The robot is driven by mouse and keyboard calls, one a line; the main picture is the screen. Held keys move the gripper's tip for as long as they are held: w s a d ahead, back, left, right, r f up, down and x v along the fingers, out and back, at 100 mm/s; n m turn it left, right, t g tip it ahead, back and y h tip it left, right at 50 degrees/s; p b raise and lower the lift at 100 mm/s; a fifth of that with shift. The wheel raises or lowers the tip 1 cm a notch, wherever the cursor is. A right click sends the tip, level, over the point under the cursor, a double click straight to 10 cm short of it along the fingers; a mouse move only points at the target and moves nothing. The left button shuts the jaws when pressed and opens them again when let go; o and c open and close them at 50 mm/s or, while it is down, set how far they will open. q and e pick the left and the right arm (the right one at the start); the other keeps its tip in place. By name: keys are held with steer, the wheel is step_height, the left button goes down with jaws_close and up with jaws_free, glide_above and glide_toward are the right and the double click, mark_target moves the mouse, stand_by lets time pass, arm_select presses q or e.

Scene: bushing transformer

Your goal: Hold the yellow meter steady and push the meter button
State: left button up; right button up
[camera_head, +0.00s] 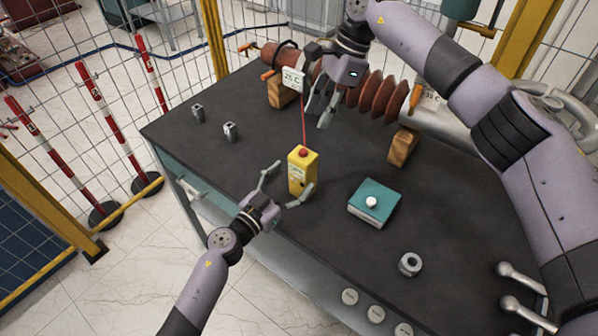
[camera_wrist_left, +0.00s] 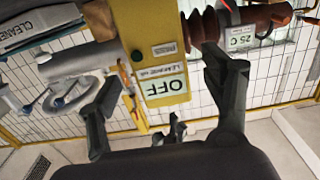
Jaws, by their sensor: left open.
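The yellow meter (camera_head: 302,171) stands upright on the dark table, with a red button (camera_head: 303,152) on its top. In the left wrist view the meter (camera_wrist_left: 150,45) fills the upper middle, upside down, with its display reading OFF. My left gripper (camera_head: 287,186) is open, with its fingers on either side of the meter's lower part; I cannot tell if they touch it. My right gripper (camera_head: 322,108) is above and behind the meter, near the bushing, apart from the button; its fingers look spread and empty.
A brown ribbed bushing (camera_head: 375,95) lies on wooden blocks (camera_head: 403,148) at the back. A teal box (camera_head: 374,203) with a white knob and a metal nut (camera_head: 410,264) are to the right.

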mark_target(296, 176)
arm_select(q)
steer(key=shift+x, duration=1.8)
steer(key=shift+c, duration=0.3)
steer(key=c, duration=1.5)
steer(key=shift+o, duration=0.2)
arm_select(e)
jaws_close()
